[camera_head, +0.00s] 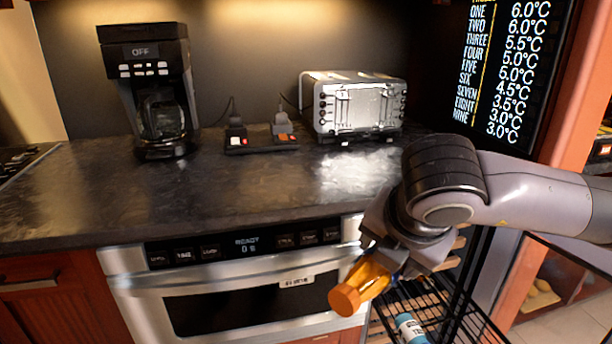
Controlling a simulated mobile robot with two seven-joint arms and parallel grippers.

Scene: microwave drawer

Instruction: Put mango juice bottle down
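The mango juice bottle (364,284) is orange with an orange cap. It is tilted, with its cap pointing down and to the left, in front of the counter's edge and beside the microwave drawer. My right gripper (388,262) is at the bottle's upper end and appears to hold it; the fingers are mostly hidden behind my wrist and the bottle. A black wire rack (450,318) stands below and to the right of the bottle. My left gripper is not in view.
A dark counter (230,190) has clear room in the middle. On it stand a coffee maker (150,90), a power strip (262,138) and a toaster (352,104). The microwave drawer (240,300) is shut. A blue-white bottle (411,329) lies in the rack.

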